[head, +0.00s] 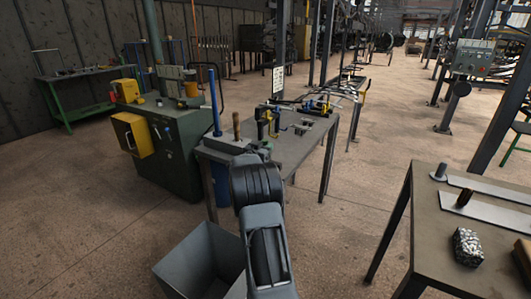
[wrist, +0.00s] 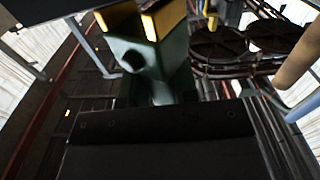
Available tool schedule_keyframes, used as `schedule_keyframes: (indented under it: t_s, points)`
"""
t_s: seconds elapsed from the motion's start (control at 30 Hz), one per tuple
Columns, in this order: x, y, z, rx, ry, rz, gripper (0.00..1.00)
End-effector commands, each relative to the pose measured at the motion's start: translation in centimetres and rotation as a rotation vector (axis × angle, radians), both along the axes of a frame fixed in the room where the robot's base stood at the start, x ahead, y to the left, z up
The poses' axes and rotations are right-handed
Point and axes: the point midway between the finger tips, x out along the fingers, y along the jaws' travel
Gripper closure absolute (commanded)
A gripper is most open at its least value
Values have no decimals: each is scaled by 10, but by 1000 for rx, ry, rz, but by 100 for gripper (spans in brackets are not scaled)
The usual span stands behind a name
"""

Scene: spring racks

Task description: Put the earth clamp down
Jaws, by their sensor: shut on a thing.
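The earth clamp looks like a dark green body with brass-yellow jaws (wrist: 150,60). It fills the upper middle of the wrist view, in front of the dark body of my gripper (wrist: 155,105). My gripper is shut on the clamp; the fingertips are too dark to make out clearly. In the head view my arm reaches forward to the near edge of a grey steel table (head: 310,139). My wrist hides most of the gripper there. A small dark and yellowish shape shows just beyond it, and I cannot tell whether it is the clamp.
A wooden-handled tool (head: 236,126) and a blue post (head: 214,100) stand at the table's left end. Several small tools lie toward its back. A green cabinet (head: 175,145) stands left, a grey bin (head: 200,262) below, another table (head: 425,215) right. Floor between the tables is clear.

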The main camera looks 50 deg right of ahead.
Motion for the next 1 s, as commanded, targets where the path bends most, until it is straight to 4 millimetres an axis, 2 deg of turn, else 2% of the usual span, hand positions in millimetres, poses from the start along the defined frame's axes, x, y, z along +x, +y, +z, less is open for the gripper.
schedule_keyframes:
  t_s: [0.03,0.23,0.57,0.73,0.87,1.0]
  points:
    - [0,0,0,0,0,0,81]
    - [0,0,0,0,0,0,100]
    - [0,0,4,-2,-1,0,100]
    - [0,0,18,-2,-3,0,100]
    - [0,0,37,-3,-5,-1,100]
    - [-13,18,62,-4,-5,1,100]
